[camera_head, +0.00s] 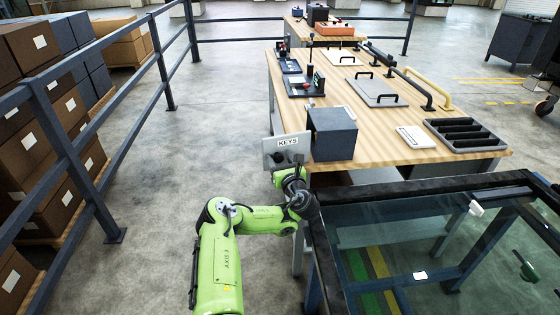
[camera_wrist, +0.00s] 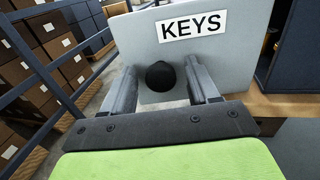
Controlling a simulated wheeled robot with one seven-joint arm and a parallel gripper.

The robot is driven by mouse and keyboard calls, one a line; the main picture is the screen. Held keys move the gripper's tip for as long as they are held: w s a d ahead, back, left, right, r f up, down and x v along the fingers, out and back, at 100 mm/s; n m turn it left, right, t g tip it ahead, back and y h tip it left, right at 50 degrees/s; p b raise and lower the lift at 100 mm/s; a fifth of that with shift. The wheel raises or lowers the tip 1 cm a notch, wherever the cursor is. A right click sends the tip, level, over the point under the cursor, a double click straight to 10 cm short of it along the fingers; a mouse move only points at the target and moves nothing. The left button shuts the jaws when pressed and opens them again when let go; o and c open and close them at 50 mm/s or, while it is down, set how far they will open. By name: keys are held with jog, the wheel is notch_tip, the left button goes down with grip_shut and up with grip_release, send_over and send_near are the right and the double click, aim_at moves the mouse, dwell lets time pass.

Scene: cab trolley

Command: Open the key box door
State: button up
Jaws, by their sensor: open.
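The key box door (camera_head: 272,157) is a light grey panel with a white KEYS label, standing out to the left of the dark blue-grey key box (camera_head: 332,135). The door (camera_wrist: 235,60) fills the upper middle of the wrist view; the box (camera_wrist: 298,60) is at its right edge. A strip of background shows between them, and their joint is hidden. A round black knob (camera_wrist: 160,76) sits on the door below the label. My gripper (camera_wrist: 162,88) is open, one finger on each side of the knob, with visible gaps. In the head view my gripper (camera_head: 293,168) is partly hidden by my wrist.
The box stands at the near left corner of a wooden table (camera_head: 375,143) bearing panels and handles. A glass-topped frame (camera_head: 440,240) is close on the right. A railing (camera_head: 75,150) and stacked cartons (camera_head: 35,150) line the left. The floor between railing and table is clear.

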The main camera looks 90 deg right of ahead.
jog(key=shift+s, duration=0.1)
jog(key=shift+s+a, duration=0.2)
jog(key=shift+a, duration=0.1)
jog(key=b+v, duration=0.1)
jog(key=v, duration=0.5)
jog(key=shift+a+b, duration=0.35)
jog(key=shift+a, duration=0.05)
